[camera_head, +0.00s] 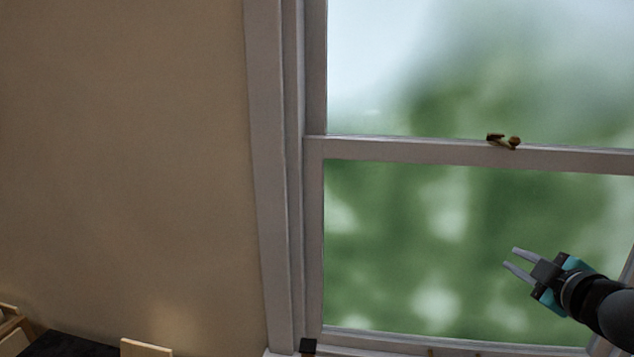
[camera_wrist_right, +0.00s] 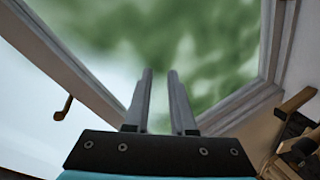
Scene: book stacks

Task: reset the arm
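My right gripper (camera_head: 510,257) comes in from the right edge in the head view, in front of the lower window pane. Its two grey fingers point left and are apart, with nothing between them. In the right wrist view the fingers (camera_wrist_right: 160,73) also stand apart with an empty gap, and the window pane shows behind them. My left gripper and left arm are not in the head view.
A framed sash window (camera_head: 470,153) fills the right side, with a brass latch (camera_head: 503,141) on its middle rail. A plain beige wall (camera_head: 120,150) is on the left. A dark surface (camera_head: 70,345) and a light wooden piece (camera_head: 145,348) show at the bottom left.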

